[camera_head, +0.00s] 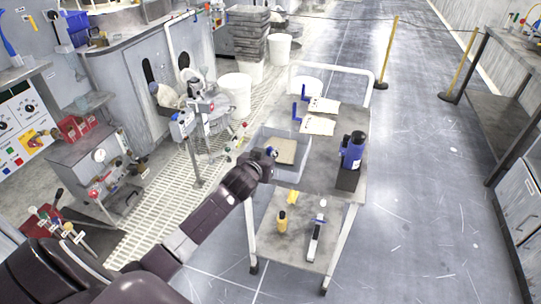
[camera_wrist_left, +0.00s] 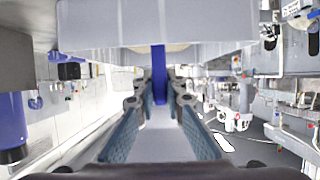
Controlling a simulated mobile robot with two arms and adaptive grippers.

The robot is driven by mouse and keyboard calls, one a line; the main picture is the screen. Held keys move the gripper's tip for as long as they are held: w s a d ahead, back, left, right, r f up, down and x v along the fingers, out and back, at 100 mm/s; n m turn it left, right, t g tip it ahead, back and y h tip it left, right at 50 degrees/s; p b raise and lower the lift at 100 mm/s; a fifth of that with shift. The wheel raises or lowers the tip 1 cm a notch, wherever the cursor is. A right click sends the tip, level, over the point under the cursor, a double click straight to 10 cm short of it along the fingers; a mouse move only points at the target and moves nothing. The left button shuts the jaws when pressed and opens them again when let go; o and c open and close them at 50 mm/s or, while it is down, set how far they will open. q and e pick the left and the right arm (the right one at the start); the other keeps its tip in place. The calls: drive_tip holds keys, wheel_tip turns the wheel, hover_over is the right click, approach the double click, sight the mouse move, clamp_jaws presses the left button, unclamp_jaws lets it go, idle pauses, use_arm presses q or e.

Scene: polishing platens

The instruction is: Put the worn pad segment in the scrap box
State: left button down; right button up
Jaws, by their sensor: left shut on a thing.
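My left gripper (camera_head: 266,157) is at the left side of a pale, see-through box on the cart, the scrap box (camera_head: 291,172). In the left wrist view, my left gripper (camera_wrist_left: 158,95) is shut on an upright blue tab (camera_wrist_left: 158,68). A tan piece, seemingly the worn pad segment (camera_head: 285,150), shows within the box's outline beside the gripper. Whether it rests on the box floor or hangs from the tab is unclear. A pale panel (camera_wrist_left: 200,28) crosses the top of the wrist view and hides what lies behind it. My right gripper is out of view.
Two white segments (camera_head: 321,104) (camera_head: 316,125) with blue tabs lie at the cart's back. A blue bottle (camera_head: 353,152) stands at its right. The lower shelf holds a yellow bottle (camera_head: 282,221) and a tool (camera_head: 316,240). Floor right of the cart is clear.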

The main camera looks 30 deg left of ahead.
use_arm(q)
drive_tip(key=shift+f, duration=0.75)
drive_tip(key=c, duration=2)
unclamp_jaws()
drive_tip(key=v, duration=1.2)
drive_tip(key=shift+b, duration=0.35)
